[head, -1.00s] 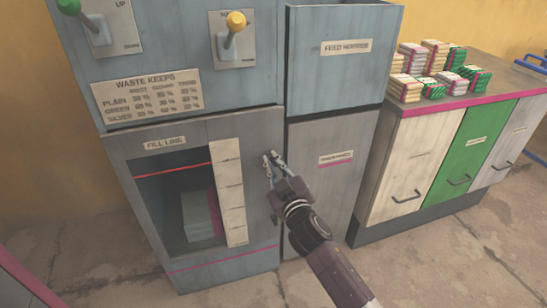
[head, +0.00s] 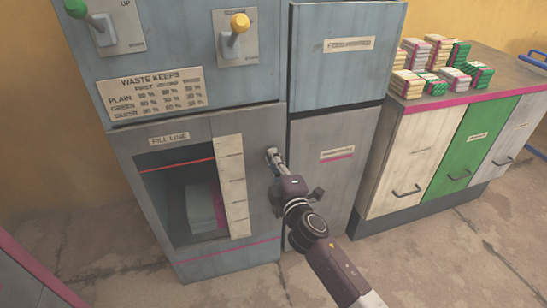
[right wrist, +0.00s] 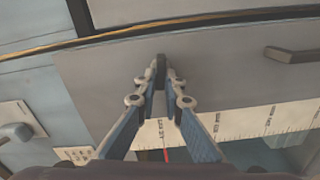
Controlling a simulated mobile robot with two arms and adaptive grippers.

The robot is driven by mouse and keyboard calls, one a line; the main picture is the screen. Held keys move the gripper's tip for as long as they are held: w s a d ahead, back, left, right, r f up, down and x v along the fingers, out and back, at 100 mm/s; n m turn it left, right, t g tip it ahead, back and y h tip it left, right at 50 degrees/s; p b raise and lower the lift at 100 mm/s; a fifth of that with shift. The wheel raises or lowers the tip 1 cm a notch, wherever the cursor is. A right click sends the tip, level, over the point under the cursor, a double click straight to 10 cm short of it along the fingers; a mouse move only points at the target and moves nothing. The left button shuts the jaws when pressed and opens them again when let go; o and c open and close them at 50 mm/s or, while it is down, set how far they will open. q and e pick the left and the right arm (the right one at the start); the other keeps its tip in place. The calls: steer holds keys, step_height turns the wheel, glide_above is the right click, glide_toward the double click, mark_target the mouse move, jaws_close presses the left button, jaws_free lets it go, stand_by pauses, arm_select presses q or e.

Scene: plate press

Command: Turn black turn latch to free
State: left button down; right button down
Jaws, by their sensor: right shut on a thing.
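The black turn latch (right wrist: 161,64) is a small dark piece on the grey door of the press, at the upper middle of the right wrist view. My right gripper (right wrist: 160,82) is shut on it, with one fingertip on each side. In the head view my right gripper (head: 272,156) reaches the right side of the grey door (head: 255,135), beside the pale scale strip, and hides the latch. Whether the latch has turned is hard to tell. My left gripper is not in view.
A dark handle (right wrist: 293,55) sits on the same door. The door's window (head: 180,205) shows stacked plates behind it. A cabinet with stacked bundles (head: 440,70) is at the right. Floor in front is clear.

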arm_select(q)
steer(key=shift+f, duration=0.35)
arm_select(e)
steer(key=shift+f+n, duration=0.15)
steer(key=shift+n, duration=0.95)
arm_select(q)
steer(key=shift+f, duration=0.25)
arm_select(e)
steer(key=c, duration=2)
jaws_free()
steer(key=shift+c, duration=0.2)
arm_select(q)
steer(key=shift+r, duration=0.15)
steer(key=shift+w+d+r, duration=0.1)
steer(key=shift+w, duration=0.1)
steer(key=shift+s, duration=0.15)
arm_select(e)
steer(key=v, duration=1.2)
